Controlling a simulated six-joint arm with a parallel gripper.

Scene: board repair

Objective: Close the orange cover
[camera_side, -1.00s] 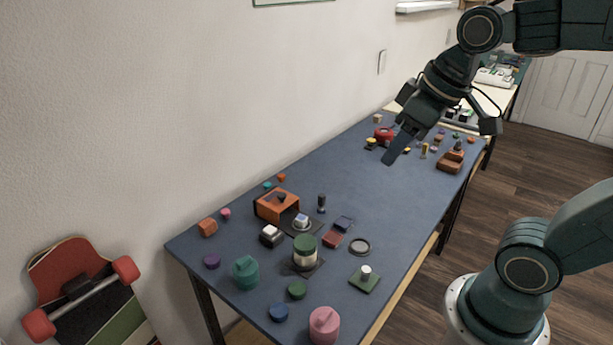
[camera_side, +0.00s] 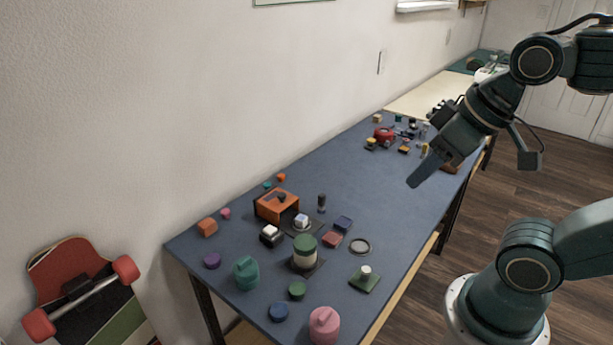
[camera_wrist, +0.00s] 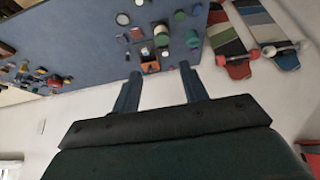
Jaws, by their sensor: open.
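The orange cover (camera_side: 276,206) is a box-like piece on the left part of the blue table, with a dark handle-like part on top. Its front looks open, and a small white-topped block (camera_side: 301,221) stands on a dark base just in front of it. The orange cover also shows small in the wrist view (camera_wrist: 150,66), just beyond my fingertips. My gripper (camera_wrist: 158,80) is open and empty, its two fingers well apart. In the side view my gripper (camera_side: 418,178) hangs above the table's right part, well away from the cover; one finger hides the other.
A green-and-white jar (camera_side: 304,252), a teal container (camera_side: 246,273) and a pink container (camera_side: 324,325) stand near the cover. Cars and small blocks crowd the far end. The table's middle (camera_side: 350,185) is clear.

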